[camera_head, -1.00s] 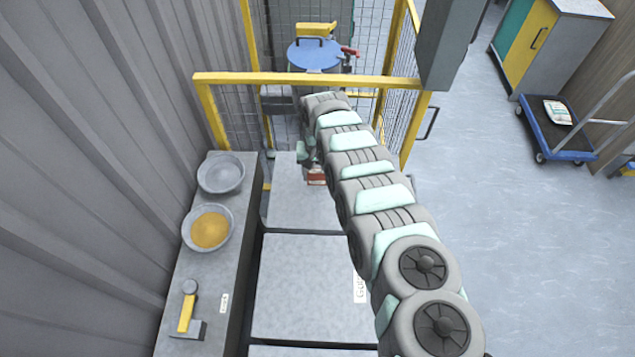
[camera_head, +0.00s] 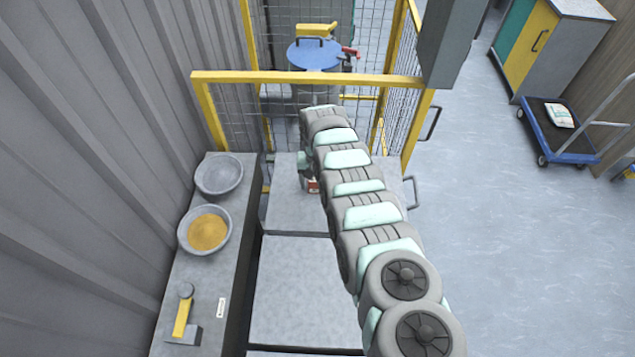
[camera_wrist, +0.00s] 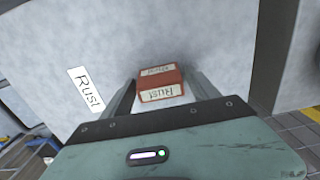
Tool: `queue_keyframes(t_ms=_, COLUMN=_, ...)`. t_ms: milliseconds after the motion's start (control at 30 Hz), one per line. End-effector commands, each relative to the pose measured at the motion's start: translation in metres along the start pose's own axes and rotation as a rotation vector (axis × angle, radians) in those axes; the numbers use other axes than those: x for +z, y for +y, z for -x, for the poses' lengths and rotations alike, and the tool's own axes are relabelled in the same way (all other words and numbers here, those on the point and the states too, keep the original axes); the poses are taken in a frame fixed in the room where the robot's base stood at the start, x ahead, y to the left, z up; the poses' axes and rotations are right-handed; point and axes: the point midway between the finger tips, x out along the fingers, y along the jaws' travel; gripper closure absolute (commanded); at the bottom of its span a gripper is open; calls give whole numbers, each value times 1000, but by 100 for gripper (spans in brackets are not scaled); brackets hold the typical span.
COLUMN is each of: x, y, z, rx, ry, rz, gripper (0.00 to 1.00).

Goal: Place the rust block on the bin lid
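The rust block (camera_wrist: 160,86) is a small red-brown block with pale "Rust" labels. In the wrist view it sits squarely between the two fingers of my gripper (camera_wrist: 162,88), which flank it closely on both sides and look shut on it. In the head view only a sliver of the block (camera_head: 313,186) shows beside my gripper, which my arm mostly hides. Below is a pale grey top (camera_wrist: 225,40) with a "Rust" label; any gap under the block is hard to judge. A round blue lid with a handle (camera_head: 314,56) is behind the yellow-framed fence.
The yellow fence rail (camera_head: 300,78) crosses behind my gripper. Right floor is open, with a blue trolley (camera_head: 560,130).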

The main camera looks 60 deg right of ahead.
Motion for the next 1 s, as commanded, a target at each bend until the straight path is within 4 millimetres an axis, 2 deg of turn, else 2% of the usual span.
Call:
queue_keyframes(t_ms=367, x=0, y=0, z=4, rx=0, ry=0, rz=0, gripper=24)
queue_keyframes(t_ms=467, x=0, y=2, z=17, rx=0, ry=-1, rz=-2, gripper=24)
queue_keyframes(t_ms=733, x=-1, y=2, z=68, rx=1, ry=1, rz=-1, gripper=24)
queue_keyframes(t_ms=1000, x=0, y=2, z=100, rx=3, ry=-1, rz=-1, gripper=24)
